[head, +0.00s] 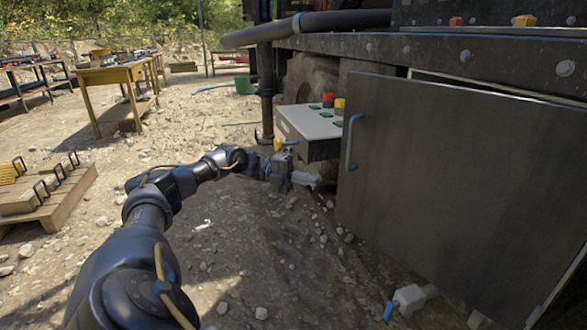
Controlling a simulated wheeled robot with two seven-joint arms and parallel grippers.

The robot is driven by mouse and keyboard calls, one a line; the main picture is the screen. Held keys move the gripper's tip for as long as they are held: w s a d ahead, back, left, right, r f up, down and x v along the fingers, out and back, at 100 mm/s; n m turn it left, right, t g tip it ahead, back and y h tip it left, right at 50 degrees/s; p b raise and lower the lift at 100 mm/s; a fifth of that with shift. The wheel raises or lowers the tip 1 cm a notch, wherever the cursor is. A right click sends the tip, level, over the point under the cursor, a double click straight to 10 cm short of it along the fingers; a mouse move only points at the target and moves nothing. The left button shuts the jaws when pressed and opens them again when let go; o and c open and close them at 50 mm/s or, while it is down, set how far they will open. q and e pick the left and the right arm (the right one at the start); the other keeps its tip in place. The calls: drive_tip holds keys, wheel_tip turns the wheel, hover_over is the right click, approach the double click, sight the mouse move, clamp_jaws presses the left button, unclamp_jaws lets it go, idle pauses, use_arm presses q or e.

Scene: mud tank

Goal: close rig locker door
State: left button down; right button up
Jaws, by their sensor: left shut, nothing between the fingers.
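The rig locker door (455,185) is a large dark panel at the right, with a grey upright bar handle (350,142) near its left edge. A gap shows along its top edge, and the door stands out from the rig frame, partly open. My left gripper (312,180) is shut and empty, to the left of the door and a little below the handle, apart from the handle in the picture. The locker's inside is hidden behind the door. My right gripper cannot be made out; only a white and blue part shows at the bottom right.
A grey control box (308,124) with red and yellow buttons stands just behind my left gripper. A black hose (320,22) runs above. A yellow table (115,78) and a wooden pallet (55,205) stand at the left. The gravel ground between is mostly free.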

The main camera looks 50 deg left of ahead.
use_arm(q)
drive_tip(key=w+a+p, duration=0.1)
drive_tip(key=w+a, duration=0.1)
drive_tip(key=a, duration=0.5)
drive_tip(key=shift+a, duration=0.3)
drive_tip(key=shift+w, duration=0.1)
